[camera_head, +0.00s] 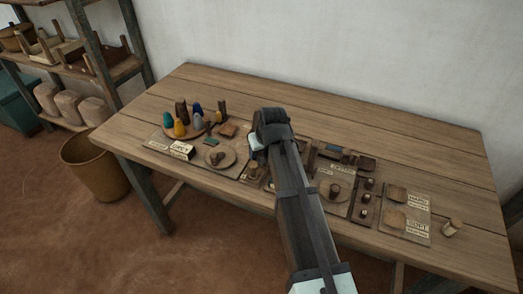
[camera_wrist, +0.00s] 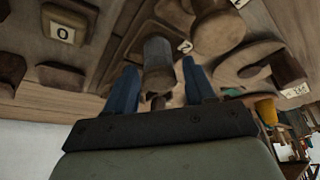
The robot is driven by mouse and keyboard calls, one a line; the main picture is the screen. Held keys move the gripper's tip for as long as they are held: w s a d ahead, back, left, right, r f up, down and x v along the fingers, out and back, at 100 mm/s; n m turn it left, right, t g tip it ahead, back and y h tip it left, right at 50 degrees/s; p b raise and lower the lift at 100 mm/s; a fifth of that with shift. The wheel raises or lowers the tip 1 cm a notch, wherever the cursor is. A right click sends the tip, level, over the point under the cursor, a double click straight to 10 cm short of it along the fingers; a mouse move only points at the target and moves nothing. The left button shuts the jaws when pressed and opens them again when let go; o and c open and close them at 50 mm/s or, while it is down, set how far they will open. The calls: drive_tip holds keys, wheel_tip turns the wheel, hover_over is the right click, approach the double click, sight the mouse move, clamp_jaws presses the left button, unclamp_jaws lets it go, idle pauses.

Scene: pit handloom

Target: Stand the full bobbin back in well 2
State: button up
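In the wrist view a grey, thread-wound bobbin (camera_wrist: 158,60) stands between the two blue fingers of my gripper (camera_wrist: 160,78). A narrow gap shows between it and the right finger; the fingers look spread, not pressed on it. A small label reading 2 (camera_wrist: 185,46) is beside it, so it is at or over well 2. Whether its far end is seated in the well is hidden. In the head view my gripper (camera_head: 262,158) is low over the middle of the board, and my arm hides the bobbin and well.
A brown, rounded piece (camera_wrist: 218,30) is close beside the right finger. A label reading 0 (camera_wrist: 62,33) is to the left. A round tray with coloured cones (camera_head: 180,130) stands at left on the table. The table's back strip is clear.

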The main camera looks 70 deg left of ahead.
drive_tip(key=shift+r, duration=0.1)
drive_tip(key=v, duration=1.2)
drive_tip(key=shift+r, duration=0.1)
drive_tip(key=shift+w, duration=0.1)
idle(0.5)
